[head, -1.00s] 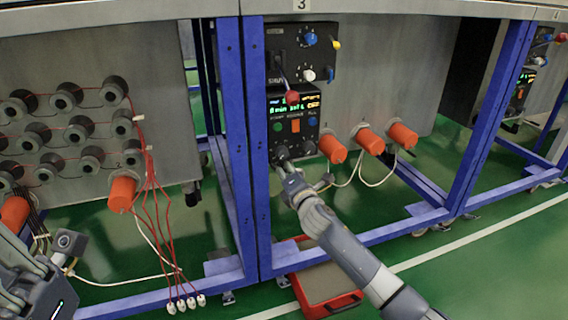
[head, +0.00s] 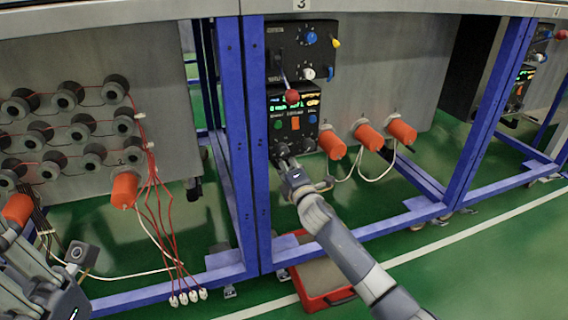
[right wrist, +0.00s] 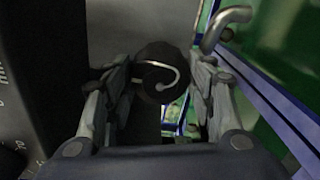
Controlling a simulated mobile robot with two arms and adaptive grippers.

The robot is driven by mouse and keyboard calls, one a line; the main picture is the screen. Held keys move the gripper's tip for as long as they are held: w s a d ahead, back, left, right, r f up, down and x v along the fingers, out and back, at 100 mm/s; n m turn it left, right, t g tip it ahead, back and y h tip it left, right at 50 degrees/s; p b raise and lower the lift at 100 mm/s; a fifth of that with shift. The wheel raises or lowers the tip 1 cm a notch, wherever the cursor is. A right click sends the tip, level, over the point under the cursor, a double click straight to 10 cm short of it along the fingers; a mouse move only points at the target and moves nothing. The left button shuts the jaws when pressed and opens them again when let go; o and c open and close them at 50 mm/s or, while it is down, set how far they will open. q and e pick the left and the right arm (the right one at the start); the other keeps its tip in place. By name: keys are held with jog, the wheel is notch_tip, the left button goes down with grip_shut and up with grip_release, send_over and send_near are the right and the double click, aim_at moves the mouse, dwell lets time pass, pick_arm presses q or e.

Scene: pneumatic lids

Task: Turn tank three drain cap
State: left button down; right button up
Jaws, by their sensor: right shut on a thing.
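Tank three (head: 370,80) is the grey tank under the "3" label (head: 301,4). A dark round cap (right wrist: 150,62) sits between my right gripper's fingers (right wrist: 160,85) in the right wrist view, with a curved metal wire across its face. The right gripper is shut on this cap, one finger on each side. In the head view the right gripper (head: 284,158) is at the bottom of the black control box (head: 295,110) and mostly hides the cap. My left gripper (head: 30,265) is at the lower left, partly cut off; its fingers' opening is unclear.
Three orange caps (head: 367,136) with white cables stand right of the right gripper. A blue frame post (head: 256,140) is close on its left. A red tray (head: 320,285) lies on the floor below. Red wires (head: 160,200) hang beside the left tank. A bent metal pipe (right wrist: 225,25) is near the right finger.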

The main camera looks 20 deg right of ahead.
jog(key=o, duration=1.1)
jog(key=shift+c, duration=0.2)
jog(key=s, duration=1.2)
jog(key=shift+d, duration=0.2)
